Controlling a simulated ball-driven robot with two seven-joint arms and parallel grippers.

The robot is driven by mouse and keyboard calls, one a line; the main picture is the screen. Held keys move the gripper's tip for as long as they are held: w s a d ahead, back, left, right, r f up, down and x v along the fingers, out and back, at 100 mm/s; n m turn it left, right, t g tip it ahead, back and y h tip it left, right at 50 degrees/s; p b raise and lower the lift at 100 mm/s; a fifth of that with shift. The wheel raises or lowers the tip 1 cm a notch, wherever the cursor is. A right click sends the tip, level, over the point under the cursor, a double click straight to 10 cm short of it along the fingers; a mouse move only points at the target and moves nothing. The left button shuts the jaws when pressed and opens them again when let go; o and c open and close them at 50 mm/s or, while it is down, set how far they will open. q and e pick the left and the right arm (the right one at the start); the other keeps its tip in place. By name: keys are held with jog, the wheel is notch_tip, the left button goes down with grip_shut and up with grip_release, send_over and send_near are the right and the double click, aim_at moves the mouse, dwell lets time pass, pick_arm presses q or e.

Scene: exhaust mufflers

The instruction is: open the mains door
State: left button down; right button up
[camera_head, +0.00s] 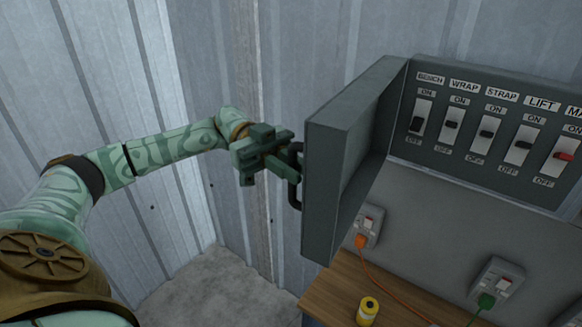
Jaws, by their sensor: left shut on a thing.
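The mains door (322,185) is a grey-green hinged cover, swung out to the left of the switch panel (490,88). It stands wide open with its inner side facing the switches. A dark handle (295,195) sticks out from its outer face. My left gripper (280,168) is shut on the handle, at the door's left side. The panel shows switches labelled BENCH, WRAP, STRAP, LIFT and a cut-off one with a red lever. My right gripper is not in view.
Below the panel are wall sockets (369,222) with an orange and a green plug. A wooden bench (335,292) holds a yellow can (367,310). Corrugated metal walls (110,60) stand close behind my left arm.

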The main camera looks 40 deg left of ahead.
pick_arm(q)
jog(key=c, duration=1.8)
grip_release()
jog(key=w+a+b, duration=0.1)
jog(key=a+b, duration=0.1)
jog(key=a, duration=0.3)
jog(key=w+a+b, duration=0.1)
jog(key=a+b, duration=0.2)
jog(key=a, duration=0.2)
jog(key=w+a+b, duration=0.1)
jog(key=a+b, duration=0.1)
jog(key=a, duration=0.4)
jog(key=shift+b, duration=0.35)
